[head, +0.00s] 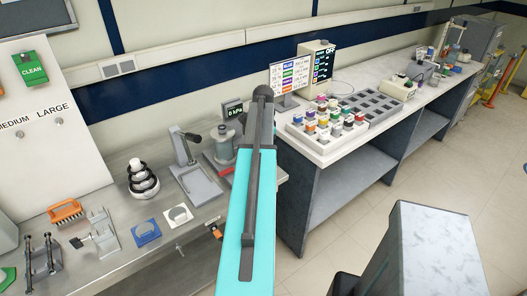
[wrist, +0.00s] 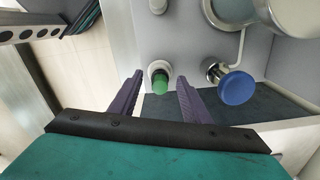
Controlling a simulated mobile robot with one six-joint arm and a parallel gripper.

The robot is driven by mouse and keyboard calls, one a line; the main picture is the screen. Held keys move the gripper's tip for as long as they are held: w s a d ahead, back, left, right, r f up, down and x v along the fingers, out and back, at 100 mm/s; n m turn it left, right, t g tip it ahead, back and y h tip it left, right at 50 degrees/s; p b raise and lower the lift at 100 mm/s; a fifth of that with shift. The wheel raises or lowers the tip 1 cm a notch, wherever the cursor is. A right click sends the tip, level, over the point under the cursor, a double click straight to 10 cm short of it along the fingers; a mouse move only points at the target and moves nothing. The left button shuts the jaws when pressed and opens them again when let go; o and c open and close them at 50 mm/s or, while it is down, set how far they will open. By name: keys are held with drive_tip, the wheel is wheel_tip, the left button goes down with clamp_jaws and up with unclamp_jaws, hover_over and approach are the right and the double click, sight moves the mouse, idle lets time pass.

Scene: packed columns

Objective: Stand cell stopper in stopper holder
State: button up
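In the wrist view my gripper (wrist: 160,79) is open, with its two purple fingers apart. A green round cap (wrist: 160,84) in a pale collar shows between the fingertips. I cannot tell whether it is the cell stopper, or whether it lies between the fingers or beyond them; no finger visibly touches it. A blue round knob (wrist: 237,88) is just right of the right finger. I cannot pick out the stopper holder for sure in either view. In the head view my turquoise arm covers part of the bench, and my gripper does not show.
In the wrist view a grey metal cylinder (wrist: 290,28) is at upper right.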

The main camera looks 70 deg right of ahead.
drive_tip(key=shift+r, duration=0.2)
wheel_tip(320, 180, up, 14)
drive_tip(key=b, duration=0.4)
drive_tip(key=shift+f, duration=0.25)
idle(0.5)
idle(0.8)
